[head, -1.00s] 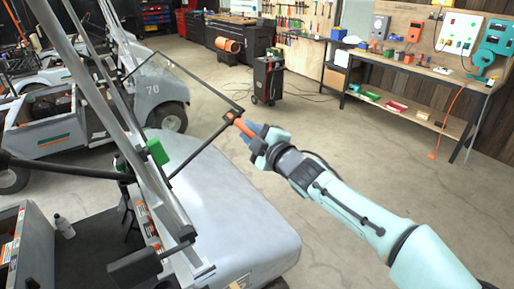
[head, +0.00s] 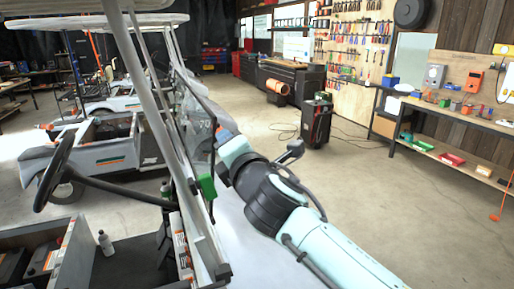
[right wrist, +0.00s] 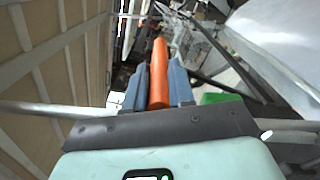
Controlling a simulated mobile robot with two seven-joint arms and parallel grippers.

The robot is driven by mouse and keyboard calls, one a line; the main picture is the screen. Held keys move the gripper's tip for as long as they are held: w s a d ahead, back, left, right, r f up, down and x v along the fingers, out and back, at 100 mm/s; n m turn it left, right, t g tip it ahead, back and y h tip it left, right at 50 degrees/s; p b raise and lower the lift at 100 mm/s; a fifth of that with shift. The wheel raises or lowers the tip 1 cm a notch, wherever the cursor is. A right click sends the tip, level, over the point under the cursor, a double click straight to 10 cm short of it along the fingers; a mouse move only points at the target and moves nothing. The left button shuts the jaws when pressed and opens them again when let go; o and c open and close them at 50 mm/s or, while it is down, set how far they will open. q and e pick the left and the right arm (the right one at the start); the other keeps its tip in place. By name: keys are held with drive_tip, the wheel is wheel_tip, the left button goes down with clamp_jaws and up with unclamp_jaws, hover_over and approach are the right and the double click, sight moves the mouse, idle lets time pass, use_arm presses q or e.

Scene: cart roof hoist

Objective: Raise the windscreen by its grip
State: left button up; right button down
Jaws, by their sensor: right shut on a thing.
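The windscreen (head: 194,122) is a clear pane in a dark frame on the near cart. In the head view it stands steeply, close to the grey front posts. Its orange grip (right wrist: 158,72) shows in the right wrist view, lying lengthwise between the two blue-grey fingers of my right gripper (right wrist: 160,84). The fingers are shut on it. In the head view my right gripper (head: 230,146) is at the pane's right edge, and its fingertips and the grip are hidden there. My left gripper is in neither current view.
A green block (head: 207,186) sits by the near cart's front post. The steering wheel (head: 58,170) and a bottle (head: 105,243) are at left. Another cart (head: 102,150) stands beyond. A black wheeled cabinet (head: 316,122) and a workbench (head: 455,128) stand right, with open floor before them.

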drive_tip(key=s+a+n, duration=0.3)
drive_tip(key=a+n, duration=0.1)
drive_tip(key=a, duration=0.3)
drive_tip(key=shift+a, duration=0.25)
drive_tip(key=c, duration=1)
unclamp_jaws()
drive_tip(key=shift+a+f, duration=0.1)
drive_tip(key=shift+o, duration=0.2)
drive_tip(key=shift+w, duration=0.1)
drive_tip(key=shift+f, duration=0.1)
